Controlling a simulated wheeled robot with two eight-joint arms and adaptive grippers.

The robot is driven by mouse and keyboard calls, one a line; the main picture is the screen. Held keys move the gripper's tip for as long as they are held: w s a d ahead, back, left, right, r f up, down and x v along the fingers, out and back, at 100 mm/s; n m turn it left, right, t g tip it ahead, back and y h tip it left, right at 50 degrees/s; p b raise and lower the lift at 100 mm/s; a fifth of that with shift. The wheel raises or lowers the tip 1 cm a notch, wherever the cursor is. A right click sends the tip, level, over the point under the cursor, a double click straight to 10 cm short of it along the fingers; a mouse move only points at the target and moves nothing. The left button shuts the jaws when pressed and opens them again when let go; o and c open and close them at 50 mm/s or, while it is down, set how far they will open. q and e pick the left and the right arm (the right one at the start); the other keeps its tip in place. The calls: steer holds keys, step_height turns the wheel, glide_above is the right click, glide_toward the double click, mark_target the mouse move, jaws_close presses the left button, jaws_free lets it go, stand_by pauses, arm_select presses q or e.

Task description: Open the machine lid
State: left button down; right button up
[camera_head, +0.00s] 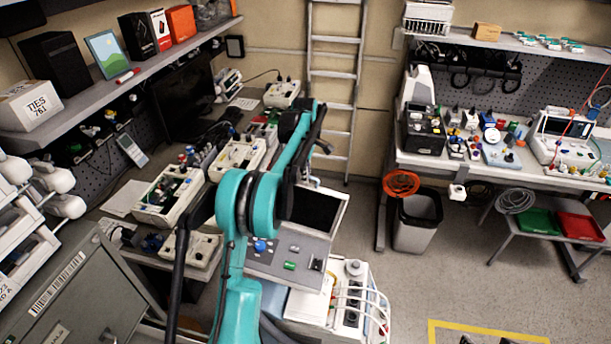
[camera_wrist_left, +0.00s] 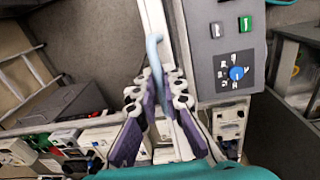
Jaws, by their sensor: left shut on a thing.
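The machine shows in the head view as a grey control panel (camera_head: 285,262) with a blue knob, a green button and a black switch. A dark rectangular part (camera_head: 318,208), perhaps its lid, lies behind the panel, partly hidden by my left arm. In the left wrist view the grey panel (camera_wrist_left: 218,60) fills the upper right. My left gripper (camera_wrist_left: 157,93) is shut on a pale blue curved handle (camera_wrist_left: 153,48) beside the panel's edge. In the head view its fingers are mostly hidden behind the arm. My right gripper is not in view.
A white unit with cables (camera_head: 352,300) stands just right of the panel. A ladder (camera_head: 334,80) leans at the back, and a bin (camera_head: 416,222) stands right. The floor at lower right is mostly clear.

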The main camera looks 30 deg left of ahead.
arm_select(q)
steer(key=shift+w+a, duration=0.2)
steer(key=shift+w, duration=0.05)
steer(key=c, duration=2)
jaws_free()
steer(key=shift+o, duration=0.5)
steer(key=shift+w+a+f, duration=0.15)
steer(key=shift+w+f, duration=0.05)
steer(key=shift+w, duration=0.15)
steer(key=shift+s, duration=0.1)
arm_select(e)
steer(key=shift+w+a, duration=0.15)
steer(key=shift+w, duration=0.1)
arm_select(q)
steer(key=shift+r, duration=0.1)
step_height(320, 180, up, 12)
steer(key=shift+s, duration=0.3)
